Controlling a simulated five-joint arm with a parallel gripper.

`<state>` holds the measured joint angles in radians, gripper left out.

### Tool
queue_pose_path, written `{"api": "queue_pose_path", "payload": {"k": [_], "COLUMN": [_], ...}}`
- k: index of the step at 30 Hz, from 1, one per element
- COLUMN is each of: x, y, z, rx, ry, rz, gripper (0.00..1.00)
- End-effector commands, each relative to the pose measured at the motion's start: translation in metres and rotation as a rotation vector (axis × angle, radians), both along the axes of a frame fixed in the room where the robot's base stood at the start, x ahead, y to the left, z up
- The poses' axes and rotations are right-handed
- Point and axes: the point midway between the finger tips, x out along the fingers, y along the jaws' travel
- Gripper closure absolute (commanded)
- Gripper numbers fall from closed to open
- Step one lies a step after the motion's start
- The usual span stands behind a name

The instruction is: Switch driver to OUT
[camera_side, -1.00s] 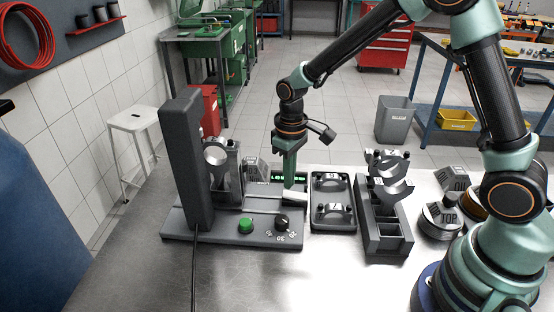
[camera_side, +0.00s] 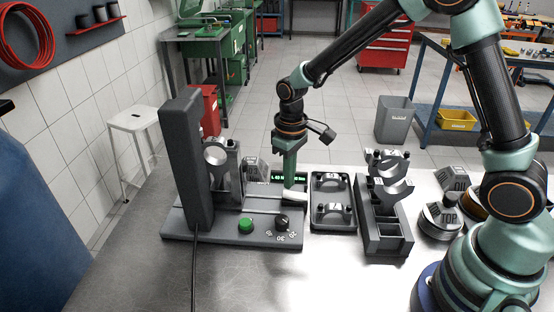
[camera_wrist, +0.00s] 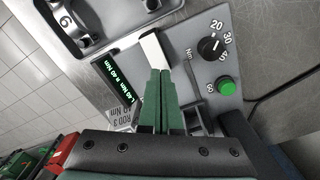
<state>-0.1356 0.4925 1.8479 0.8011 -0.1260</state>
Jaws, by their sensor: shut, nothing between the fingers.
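The driver station (camera_side: 180,239) is a dark grey unit with a tall column at its left. A white block-like switch piece (camera_side: 294,196) shows at the right end of its base and in the wrist view (camera_wrist: 154,50). Its IN or OUT marking cannot be read. My gripper (camera_side: 289,184) points down at the switch piece. In the wrist view its green fingers (camera_wrist: 160,73) are shut together with nothing between them, their tips at or very near the white piece. The lit green display (camera_wrist: 119,82) beside it reads about 40 Nm.
A black dial (camera_wrist: 209,47) and green button (camera_wrist: 227,87) sit on the station's front. Grey cap holders (camera_side: 333,217) and a slotted rack (camera_side: 385,244) with cradle-shaped parts stand close to the right. The metal table (camera_side: 290,285) is clear in front.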

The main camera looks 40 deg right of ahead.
Motion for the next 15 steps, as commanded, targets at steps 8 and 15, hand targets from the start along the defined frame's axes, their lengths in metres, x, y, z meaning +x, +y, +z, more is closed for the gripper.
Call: {"api": "queue_pose_path", "payload": {"k": [8, 15], "x": [0.0, -0.0001], "y": [0.0, 0.0], "z": [-0.0002, -0.0032], "rx": [0.0, 0.0], "ry": [0.0, 0.001], "rz": [0.0, 0.0], "gripper": [1.0, 1.0]}}
